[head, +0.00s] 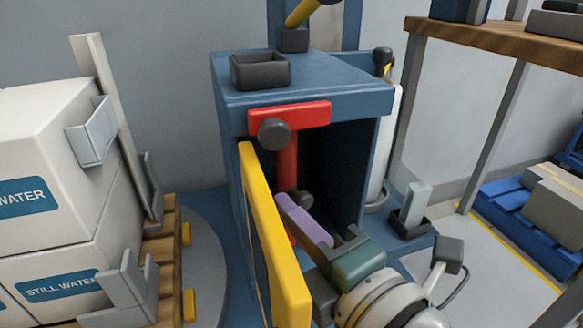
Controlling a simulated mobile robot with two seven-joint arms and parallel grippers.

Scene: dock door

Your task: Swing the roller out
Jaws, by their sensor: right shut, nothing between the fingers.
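A red T-shaped part (287,118) sits in the opening of the blue cabinet (225,100). Its upright red bar runs down inside, and a dark round knob (273,134) is at its top left. I cannot tell for certain which part is the roller. A yellow door-like panel (265,230) stands swung out at the opening's left. My right gripper (290,208) reaches in from the lower right, its fingers shut and empty, close to the red bar and a small dark knob. Whether it touches them is unclear. My left gripper is not in view.
White water cartons (45,150) stand on a wooden pallet (165,245) at left. A white upright cylinder (390,135) stands behind the cabinet's right side. A dark holder (410,222) is at the right. A wooden shelf (480,40) and a blue pallet (515,215) are farther right.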

